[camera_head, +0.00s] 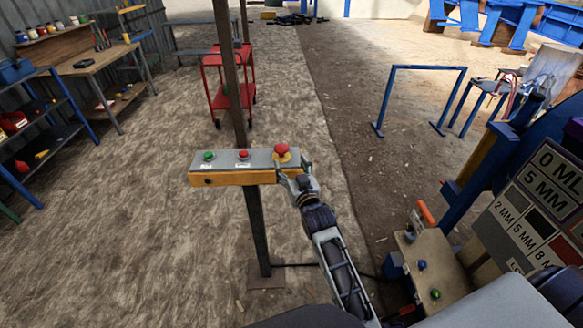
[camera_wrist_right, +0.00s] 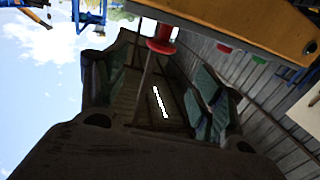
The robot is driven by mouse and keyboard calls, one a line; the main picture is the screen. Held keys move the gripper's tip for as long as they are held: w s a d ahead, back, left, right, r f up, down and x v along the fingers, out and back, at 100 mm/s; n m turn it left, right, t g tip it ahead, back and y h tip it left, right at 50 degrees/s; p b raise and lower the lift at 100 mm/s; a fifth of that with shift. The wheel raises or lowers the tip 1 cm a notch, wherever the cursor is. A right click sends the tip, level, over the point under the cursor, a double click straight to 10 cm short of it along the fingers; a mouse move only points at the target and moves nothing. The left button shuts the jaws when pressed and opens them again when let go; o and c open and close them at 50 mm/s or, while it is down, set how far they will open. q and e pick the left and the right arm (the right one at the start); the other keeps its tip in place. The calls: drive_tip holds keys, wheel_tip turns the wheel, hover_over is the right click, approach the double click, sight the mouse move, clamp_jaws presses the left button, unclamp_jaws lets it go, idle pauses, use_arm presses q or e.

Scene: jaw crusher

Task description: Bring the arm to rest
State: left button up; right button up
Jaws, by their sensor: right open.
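My right gripper (camera_head: 294,173) is at the right end of a control box (camera_head: 228,178) on a post, close beside its red mushroom button (camera_head: 282,152). The box has a grey top, an orange front, a green button (camera_head: 208,155) and a smaller red button (camera_head: 243,155). In the right wrist view the two fingers of the gripper (camera_wrist_right: 150,78) stand apart with nothing held between them. The red mushroom button (camera_wrist_right: 161,46) shows beyond the gap, beside the orange box side (camera_wrist_right: 235,28). I cannot tell whether the gripper touches the box. My left gripper is not in view.
A second panel (camera_head: 425,258) with blue and green buttons stands at the lower right, near a machine with a size sign (camera_head: 541,208). A red cart (camera_head: 229,82) stands behind the post. A workbench (camera_head: 98,61) and blue shelf are at left. The floor left of the post is clear.

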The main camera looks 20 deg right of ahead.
idle(0.4)
drive_tip(key=s+a+f+n+g+y, duration=0.1)
drive_tip(key=a+f+g, duration=0.1)
drive_tip(key=f, duration=0.9)
drive_tip(key=s+a+f+g, duration=0.2)
drive_tip(key=f, duration=1)
drive_tip(key=s+f+g, duration=0.1)
drive_tip(key=s+f, duration=0.3)
drive_tip(key=f, duration=0.3)
drive_tip(key=s+f+n+g, duration=0.1)
drive_tip(key=s+f+g, duration=0.1)
drive_tip(key=s+f, duration=0.35)
drive_tip(key=s+f+g, duration=0.1)
drive_tip(key=s+f, duration=0.1)
drive_tip(key=f, duration=0.7)
drive_tip(key=s+d+f+g, duration=0.3)
drive_tip(key=s+f+g, duration=0.2)
drive_tip(key=s+f, duration=1.2)
drive_tip(key=s+d+f+g, duration=0.2)
drive_tip(key=s+d+f, duration=0.1)
drive_tip(key=s, duration=0.8)
drive_tip(key=s+d+f+g, duration=0.2)
drive_tip(key=s+d+f, duration=0.1)
drive_tip(key=s, duration=0.9)
drive_tip(key=shift+d+n+h, duration=0.2)
drive_tip(key=shift+n+h, duration=0.1)
